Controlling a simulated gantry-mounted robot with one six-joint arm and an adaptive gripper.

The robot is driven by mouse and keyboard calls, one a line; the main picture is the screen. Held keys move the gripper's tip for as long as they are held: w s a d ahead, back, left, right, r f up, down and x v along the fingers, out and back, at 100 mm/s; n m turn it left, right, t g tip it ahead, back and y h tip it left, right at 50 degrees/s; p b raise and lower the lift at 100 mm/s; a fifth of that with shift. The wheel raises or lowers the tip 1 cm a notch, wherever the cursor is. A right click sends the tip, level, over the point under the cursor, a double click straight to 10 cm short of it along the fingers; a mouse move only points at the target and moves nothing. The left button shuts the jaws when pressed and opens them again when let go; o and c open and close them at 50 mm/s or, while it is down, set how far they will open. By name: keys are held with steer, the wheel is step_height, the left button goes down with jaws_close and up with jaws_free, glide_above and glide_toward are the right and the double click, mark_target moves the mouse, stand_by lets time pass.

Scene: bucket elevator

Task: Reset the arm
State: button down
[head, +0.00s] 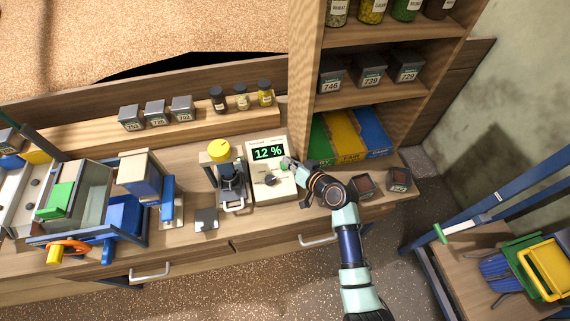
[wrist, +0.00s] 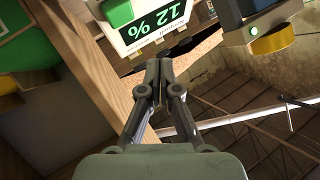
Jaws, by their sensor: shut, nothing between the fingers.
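My gripper (wrist: 158,92) is shut and empty in the wrist view, its two fingers together. In the head view my gripper (head: 288,163) is at the right side of the white meter (head: 284,190), whose display reads 12 %. The meter also shows upside down in the wrist view (wrist: 128,38), beyond my fingertips. From the head view I cannot tell whether my fingertips touch the meter. My arm reaches in from the bottom right, over the bench edge.
A device with a yellow knob (head: 219,150) stands left of the meter. Two dark boxes (head: 398,179) sit right of my gripper. A shelf unit (head: 303,70) rises behind. A blue-framed machine (head: 122,212) fills the left. A side table (head: 470,262) holds coloured bins.

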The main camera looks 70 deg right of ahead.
stand_by(0.4)
steer(key=w+a+r+n+y, duration=0.2)
steer(key=w+a+r+n, duration=0.15)
steer(key=a, duration=0.55)
steer(key=w+a+r+n+y, duration=0.15)
steer(key=w+a+r, duration=0.25)
steer(key=a, duration=0.4)
steer(key=w+a+r+n+y, duration=0.2)
steer(key=w+a+r+n, duration=0.15)
steer(key=a, duration=0.55)
steer(key=s+a+r+n, duration=0.1)
steer(key=s+a+r, duration=0.3)
steer(key=a, duration=0.6)
steer(key=s+a+r+n, duration=0.2)
steer(key=a+r, duration=0.4)
steer(key=a, duration=0.3)
step_height(320, 180, up, 21)
steer(key=p, duration=2.2)
steer(key=shift+w+d+r+t+y, duration=0.15)
steer(key=shift+d+t+y, duration=0.15)
steer(key=shift+d+y, duration=0.05)
steer(key=shift+m, duration=0.25)
